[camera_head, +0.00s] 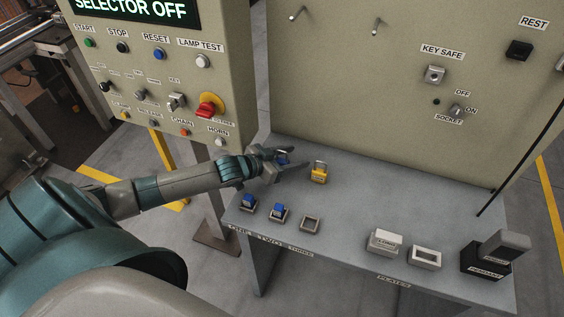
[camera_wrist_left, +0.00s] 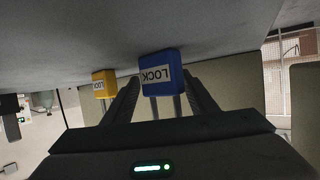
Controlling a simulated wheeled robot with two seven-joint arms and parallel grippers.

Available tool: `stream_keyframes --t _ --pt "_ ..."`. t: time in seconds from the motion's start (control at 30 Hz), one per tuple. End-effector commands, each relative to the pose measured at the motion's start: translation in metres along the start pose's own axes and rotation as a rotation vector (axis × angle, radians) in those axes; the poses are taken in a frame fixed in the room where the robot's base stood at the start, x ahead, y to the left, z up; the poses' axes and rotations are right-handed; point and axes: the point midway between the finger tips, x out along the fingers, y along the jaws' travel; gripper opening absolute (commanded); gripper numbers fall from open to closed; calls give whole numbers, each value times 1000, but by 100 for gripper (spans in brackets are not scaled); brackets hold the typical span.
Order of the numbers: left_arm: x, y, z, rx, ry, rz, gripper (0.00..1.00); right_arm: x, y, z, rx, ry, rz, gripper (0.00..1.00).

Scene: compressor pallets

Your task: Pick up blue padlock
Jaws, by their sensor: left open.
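The blue padlock (camera_wrist_left: 161,75) stands between the two open fingers of my left gripper (camera_wrist_left: 165,98) in the left wrist view, its label reading LOCK and its shackle towards the gripper. In the head view the blue padlock (camera_head: 283,160) is mostly hidden by my left gripper (camera_head: 293,160), which is over the back left part of the grey table (camera_head: 350,205). I cannot tell whether the fingers touch the padlock. A yellow padlock (camera_head: 319,173) stands on the table to the right of the gripper; it also shows in the left wrist view (camera_wrist_left: 104,84). My right gripper is not in view.
Two holders with blue pieces (camera_head: 248,203) and an empty holder (camera_head: 310,223) line the table's front left. Plate holders (camera_head: 385,242) and a dark box (camera_head: 486,258) stand at the front right. The control panel (camera_head: 170,60) rises at the left, and a tall panel (camera_head: 370,100) behind the table.

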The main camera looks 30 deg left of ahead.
Motion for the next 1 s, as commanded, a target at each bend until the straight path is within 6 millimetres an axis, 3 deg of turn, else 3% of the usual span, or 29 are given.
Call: stream_keyframes --t 0.57,0.73,1.0 --pt "6 0 0 0 0 1 52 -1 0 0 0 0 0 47" --pt "6 0 0 0 0 1 17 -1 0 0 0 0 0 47" --pt "6 0 0 0 0 1 14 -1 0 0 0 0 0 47"
